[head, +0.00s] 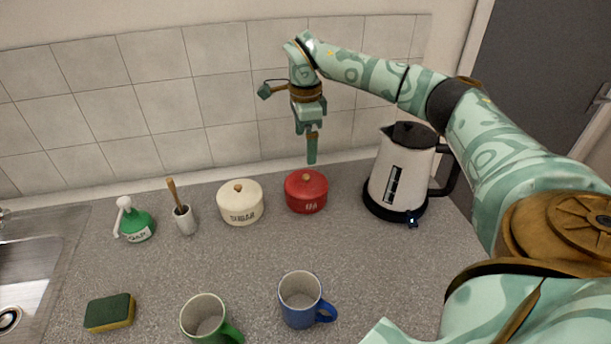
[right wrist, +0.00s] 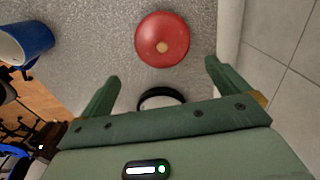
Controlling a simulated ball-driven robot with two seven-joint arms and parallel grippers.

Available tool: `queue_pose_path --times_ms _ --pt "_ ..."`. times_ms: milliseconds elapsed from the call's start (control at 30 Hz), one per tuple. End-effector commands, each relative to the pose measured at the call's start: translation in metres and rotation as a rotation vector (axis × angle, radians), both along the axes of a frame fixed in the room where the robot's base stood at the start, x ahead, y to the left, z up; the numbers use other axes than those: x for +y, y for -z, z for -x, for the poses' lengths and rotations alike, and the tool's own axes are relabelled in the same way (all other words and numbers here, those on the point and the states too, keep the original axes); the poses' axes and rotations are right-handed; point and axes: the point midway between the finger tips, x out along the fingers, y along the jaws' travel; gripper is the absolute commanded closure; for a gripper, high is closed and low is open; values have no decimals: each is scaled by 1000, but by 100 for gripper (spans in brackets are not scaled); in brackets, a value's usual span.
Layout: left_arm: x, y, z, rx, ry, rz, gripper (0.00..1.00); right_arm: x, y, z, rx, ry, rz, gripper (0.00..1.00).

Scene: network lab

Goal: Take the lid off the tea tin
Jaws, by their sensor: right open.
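My left gripper is not in view.
A white kettle (head: 400,180) stands right of the tin, a cream tin (head: 240,205) left of it. A brush holder (head: 185,220), green bottle (head: 137,228) and sponge (head: 110,313) are further left. Blue (head: 300,300) and green (head: 205,320) mugs stand in front. The counter middle is clear.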

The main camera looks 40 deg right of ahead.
Motion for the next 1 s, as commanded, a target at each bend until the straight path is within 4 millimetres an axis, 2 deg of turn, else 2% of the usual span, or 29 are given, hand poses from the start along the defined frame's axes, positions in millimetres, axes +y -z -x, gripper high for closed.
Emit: queue_pose_path --times_ms 33,200,433,633,767,967,1000 --pt "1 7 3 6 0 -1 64 0 19 1 6 0 -1 0" --pt "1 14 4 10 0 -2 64 0 52 0 4 0 -1 0" --pt "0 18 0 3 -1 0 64 -1 71 0 2 0 -1 0" --pt "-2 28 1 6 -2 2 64 -4 105 -1 4 -1 -2 0" --pt "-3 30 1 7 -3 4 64 -5 116 -1 1 0 0 0" --pt "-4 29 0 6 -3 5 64 -5 116 -1 -1 0 0 0" --pt "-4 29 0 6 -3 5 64 -5 116 -1 -1 0 0 3"
